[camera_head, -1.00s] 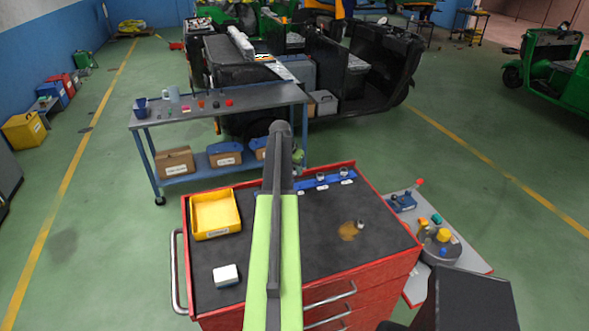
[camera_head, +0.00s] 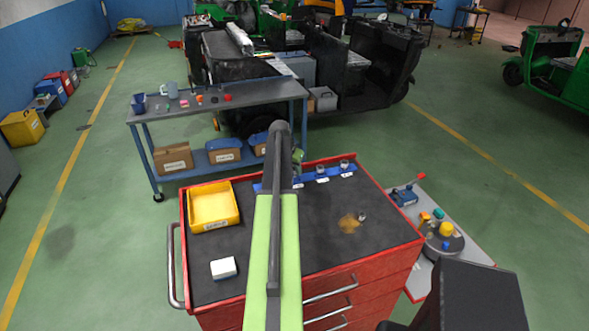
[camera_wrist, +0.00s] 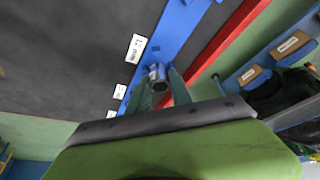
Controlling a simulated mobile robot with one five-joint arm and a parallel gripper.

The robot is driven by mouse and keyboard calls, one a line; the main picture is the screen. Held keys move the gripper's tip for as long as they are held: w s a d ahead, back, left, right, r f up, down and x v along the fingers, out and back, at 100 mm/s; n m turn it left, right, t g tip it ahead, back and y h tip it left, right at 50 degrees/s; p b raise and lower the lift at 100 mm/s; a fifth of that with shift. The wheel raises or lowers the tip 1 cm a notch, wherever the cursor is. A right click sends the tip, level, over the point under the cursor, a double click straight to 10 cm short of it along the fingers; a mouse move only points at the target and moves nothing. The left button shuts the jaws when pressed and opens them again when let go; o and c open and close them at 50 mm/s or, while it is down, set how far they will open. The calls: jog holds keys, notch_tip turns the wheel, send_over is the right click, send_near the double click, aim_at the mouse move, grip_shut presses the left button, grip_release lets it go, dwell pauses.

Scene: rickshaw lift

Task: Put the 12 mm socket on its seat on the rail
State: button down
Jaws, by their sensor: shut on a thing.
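A silver socket (camera_wrist: 158,77) sits between the two green fingers of my gripper (camera_wrist: 160,88) in the wrist view, and the gripper is shut on it. The socket is over or beside the blue rail (camera_wrist: 172,30); I cannot tell whether it touches. A white label (camera_wrist: 134,47) that seems to read 12 mm lies beside the rail, close to the socket. In the head view the blue rail (camera_head: 308,178) lies along the cart's far edge, with two sockets standing on its right part (camera_head: 321,170). My arm hides the middle of the rail and the held socket there.
The red cart (camera_head: 408,239) has a dark mat top. On it are a yellow tray (camera_head: 233,219), a white box (camera_head: 224,268) and a small grey piece (camera_head: 362,216) by a brown stain. A blue-legged workbench (camera_head: 240,98) stands behind, and a grey side shelf (camera_head: 470,266) at right.

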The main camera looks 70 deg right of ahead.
jog(key=shift+f, duration=0.15)
dwell(0.8)
jog(key=shift+f+b, duration=0.35)
jog(key=shift+b, duration=0.15)
jog(key=shift+f, duration=0.2)
jog(key=shift+a+b, duration=0.15)
jog(key=shift+b, duration=0.15)
